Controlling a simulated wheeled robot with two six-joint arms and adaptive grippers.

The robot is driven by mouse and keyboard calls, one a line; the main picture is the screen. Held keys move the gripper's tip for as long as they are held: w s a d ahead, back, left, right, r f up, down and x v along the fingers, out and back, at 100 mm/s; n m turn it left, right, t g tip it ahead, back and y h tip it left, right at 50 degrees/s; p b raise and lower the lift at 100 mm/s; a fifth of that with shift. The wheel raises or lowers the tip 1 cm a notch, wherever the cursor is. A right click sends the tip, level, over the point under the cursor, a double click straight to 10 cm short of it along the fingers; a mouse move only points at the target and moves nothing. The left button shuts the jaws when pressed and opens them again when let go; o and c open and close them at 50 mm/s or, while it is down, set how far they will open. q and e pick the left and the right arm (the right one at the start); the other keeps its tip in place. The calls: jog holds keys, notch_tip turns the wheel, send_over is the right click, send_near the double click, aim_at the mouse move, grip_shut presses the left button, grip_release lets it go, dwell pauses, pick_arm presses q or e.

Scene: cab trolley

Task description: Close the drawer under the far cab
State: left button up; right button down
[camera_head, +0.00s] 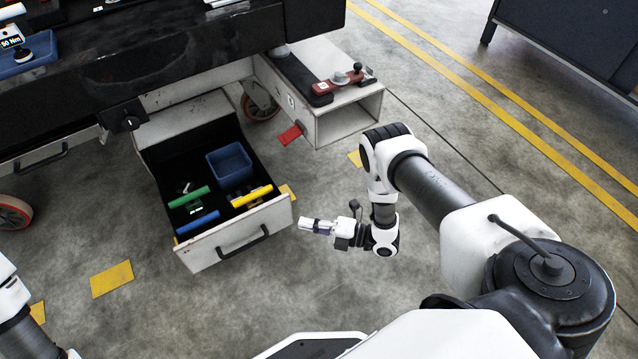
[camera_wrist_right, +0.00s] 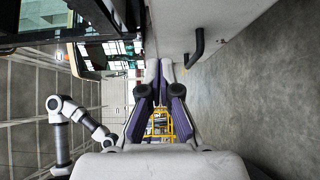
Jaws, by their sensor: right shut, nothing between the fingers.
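The drawer (camera_head: 205,254) under the black cab trolley (camera_head: 95,75) is pulled out, its white front panel and black handle (camera_head: 243,243) facing me. My right gripper (camera_head: 304,224) is shut and empty, just right of the drawer front's right end, apart from it in the head view. In the right wrist view its fingers (camera_wrist_right: 159,68) are together, and the white drawer front (camera_wrist_right: 225,14) with its handle (camera_wrist_right: 195,48) is to their right. My left arm enters at the head view's left edge; its gripper is out of view.
The drawer holds a blue bin (camera_head: 230,163) and green, blue and yellow rolls. Another handle (camera_head: 40,160) shows on the trolley's left. The floor in front is clear, with yellow patches (camera_head: 111,279).

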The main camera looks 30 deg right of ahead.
aim_at(273, 206)
jog(key=w+a+b, duration=0.1)
jog(key=w, duration=0.1)
jog(key=w+a+b, duration=0.1)
jog(key=w, duration=0.1)
jog(key=w+a, duration=0.1)
jog(key=w, duration=0.1)
jog(key=shift+w+f+b, duration=0.1)
jog(key=shift+w+b, duration=0.15)
jog(key=shift+b, duration=0.15)
jog(key=shift+w, duration=0.25)
jog(key=shift+w, duration=0.1)
